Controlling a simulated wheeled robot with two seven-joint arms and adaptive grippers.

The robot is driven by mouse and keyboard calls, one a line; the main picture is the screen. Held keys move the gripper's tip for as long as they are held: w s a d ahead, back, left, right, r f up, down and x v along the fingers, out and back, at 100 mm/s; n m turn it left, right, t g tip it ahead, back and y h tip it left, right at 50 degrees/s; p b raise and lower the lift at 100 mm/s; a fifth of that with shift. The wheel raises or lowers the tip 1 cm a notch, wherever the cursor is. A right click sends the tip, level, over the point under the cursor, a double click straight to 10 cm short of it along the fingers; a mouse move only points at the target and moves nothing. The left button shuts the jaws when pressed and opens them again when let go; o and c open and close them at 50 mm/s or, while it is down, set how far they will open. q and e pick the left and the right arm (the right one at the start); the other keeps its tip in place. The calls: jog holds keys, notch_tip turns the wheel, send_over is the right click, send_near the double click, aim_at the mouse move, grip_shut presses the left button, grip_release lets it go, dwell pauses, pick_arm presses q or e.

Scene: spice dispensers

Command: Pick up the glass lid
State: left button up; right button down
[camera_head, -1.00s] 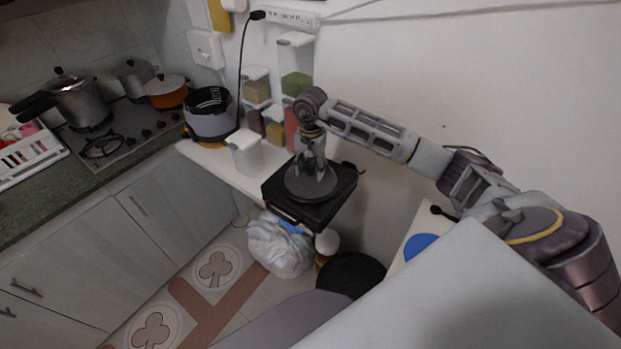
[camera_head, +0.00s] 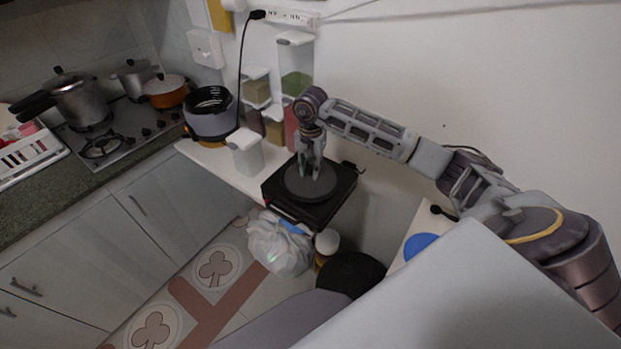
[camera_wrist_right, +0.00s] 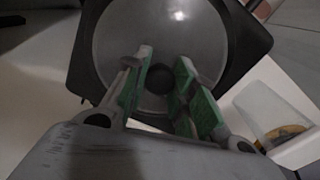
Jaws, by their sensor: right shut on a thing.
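The glass lid is a round grey disc (camera_head: 297,190) lying over the black square cooker (camera_head: 333,206) at the front of the white counter. It also fills the upper middle of the right wrist view (camera_wrist_right: 208,38). My right gripper (camera_head: 312,172) points down over the middle of the lid. In the wrist view its green-padded fingers (camera_wrist_right: 164,76) are on either side of the dark round knob (camera_wrist_right: 158,77) and shut on it. The lid looks level; any gap beneath it cannot be told. The left gripper is not in view.
A white-lidded container (camera_head: 246,155) stands left of the cooker, with spice dispensers (camera_head: 296,67) and a grey pot (camera_head: 211,113) behind. In the wrist view a clear container (camera_wrist_right: 270,108) is at right. A white bag (camera_head: 279,245) is below the counter.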

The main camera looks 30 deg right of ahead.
aim_at(311, 167)
jog(key=shift+r, duration=0.2)
jog(key=shift+r+b, duration=0.95)
jog(key=shift+r, duration=3.85)
